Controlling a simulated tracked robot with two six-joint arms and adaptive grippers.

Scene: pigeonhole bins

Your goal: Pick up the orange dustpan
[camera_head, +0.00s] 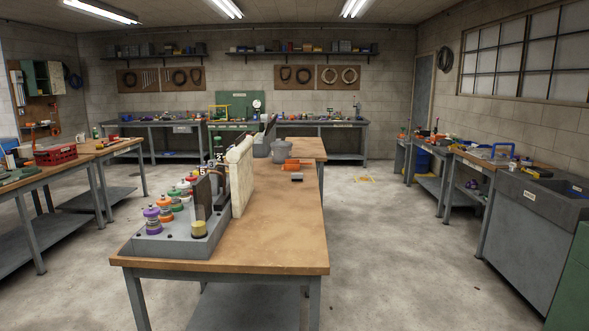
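An orange object (290,164), small in the picture, lies on the far part of the central wooden-topped table (275,235). It may be the orange dustpan, but it is too small to be sure of its shape. A grey bucket (281,153) stands just behind it, and a small dark block (297,177) lies in front of it. Neither of my grippers is in view.
A grey stand (180,240) with several coloured knobs and an upright cream panel (242,175) fill the table's left side. Its right side is bare. Open concrete floor (385,230) lies to the right, before a grey sink unit (525,230). Workbenches line the walls.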

